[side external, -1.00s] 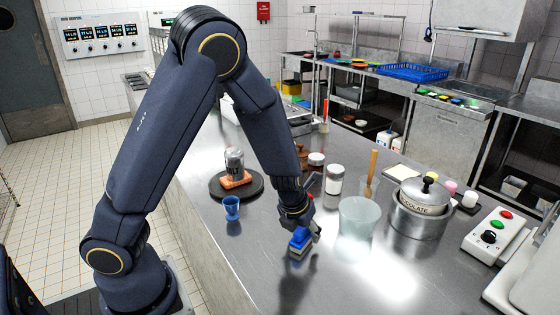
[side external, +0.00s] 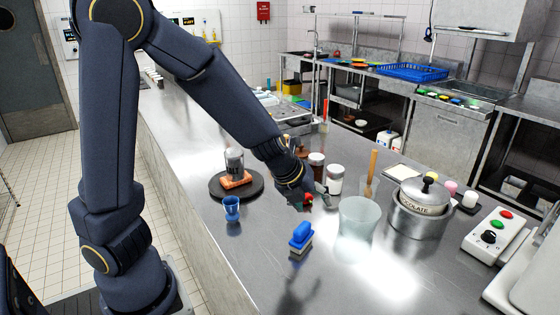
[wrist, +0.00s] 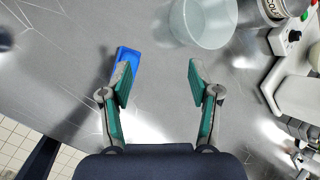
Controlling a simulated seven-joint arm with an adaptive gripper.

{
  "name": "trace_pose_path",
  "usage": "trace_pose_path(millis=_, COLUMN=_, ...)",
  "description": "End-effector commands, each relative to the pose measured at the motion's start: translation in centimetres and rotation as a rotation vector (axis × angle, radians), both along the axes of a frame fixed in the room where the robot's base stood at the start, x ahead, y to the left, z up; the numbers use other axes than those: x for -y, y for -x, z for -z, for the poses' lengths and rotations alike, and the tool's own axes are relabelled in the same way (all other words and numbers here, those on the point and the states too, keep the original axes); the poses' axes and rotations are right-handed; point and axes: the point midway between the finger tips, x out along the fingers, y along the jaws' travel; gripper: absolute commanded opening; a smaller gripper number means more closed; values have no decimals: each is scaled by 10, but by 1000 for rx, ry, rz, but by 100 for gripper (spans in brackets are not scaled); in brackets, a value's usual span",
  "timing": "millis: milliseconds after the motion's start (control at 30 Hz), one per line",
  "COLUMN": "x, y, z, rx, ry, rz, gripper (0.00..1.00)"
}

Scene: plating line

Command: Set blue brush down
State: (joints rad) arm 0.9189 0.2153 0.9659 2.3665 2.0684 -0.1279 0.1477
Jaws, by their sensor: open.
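The blue brush (side external: 301,236) stands on the steel counter, blue handle up and pale bristles down. It also shows in the wrist view (wrist: 128,58), partly hidden behind my left finger. My gripper (side external: 318,202) is open and empty, above and behind the brush in the side view, with a clear gap to it. In the wrist view my gripper's two green-padded fingers (wrist: 158,82) are spread wide, with bare counter between them.
A frosted glass bowl (side external: 358,220) stands right of the brush. A blue egg cup (side external: 231,208) and a dark round plate (side external: 215,191) with a salmon-coloured block are at left. A steel pot (side external: 420,220) and a control box (side external: 494,237) are at right. Counter in front is clear.

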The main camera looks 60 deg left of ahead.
Motion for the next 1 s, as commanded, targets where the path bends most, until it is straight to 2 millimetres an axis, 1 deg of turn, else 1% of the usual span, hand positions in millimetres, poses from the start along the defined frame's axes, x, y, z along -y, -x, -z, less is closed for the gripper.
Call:
trace_pose_path(millis=33, x=-10, y=-6, z=-20, rx=88, ry=116, rz=-170, gripper=62)
trace_pose_path(millis=67, x=-18, y=-8, z=-31, rx=135, ry=183, rz=-280, gripper=62)
trace_pose_path(millis=100, x=-29, y=-8, z=-46, rx=192, ry=271, rz=-429, gripper=62)
trace_pose_path(millis=167, x=-46, y=1, z=-66, rx=257, ry=397, rz=-652, gripper=62)
trace_pose_path(millis=200, x=-57, y=11, z=-77, rx=287, ry=478, rz=-800, gripper=62)
trace_pose_path(millis=267, x=-69, y=31, z=-92, rx=315, ry=598, rz=-1014, gripper=62)
trace_pose_path(millis=300, x=-74, y=47, z=-99, rx=319, ry=676, rz=-1152, gripper=62)
trace_pose_path(millis=333, x=-76, y=61, z=-104, rx=316, ry=733, rz=-1251, gripper=62)
trace_pose_path(millis=367, x=-75, y=74, z=-107, rx=307, ry=789, rz=-1345, gripper=62)
trace_pose_path(millis=400, x=-72, y=93, z=-112, rx=288, ry=859, rz=-1460, gripper=62)
trace_pose_path(millis=433, x=-67, y=106, z=-114, rx=268, ry=906, rz=-1538, gripper=62)
trace_pose_path(millis=500, x=-52, y=134, z=-118, rx=211, ry=1005, rz=-1689, gripper=62)
trace_pose_path(millis=600, x=-27, y=164, z=-122, rx=126, ry=1109, rz=-1834, gripper=62)
trace_pose_path(millis=700, x=-7, y=181, z=-123, rx=57, ry=1167, rz=-1913, gripper=62)
trace_pose_path(millis=833, x=4, y=190, z=-123, rx=16, ry=1196, rz=-1949, gripper=62)
trace_pose_path(millis=1000, x=5, y=190, z=-123, rx=13, ry=1196, rz=-1951, gripper=62)
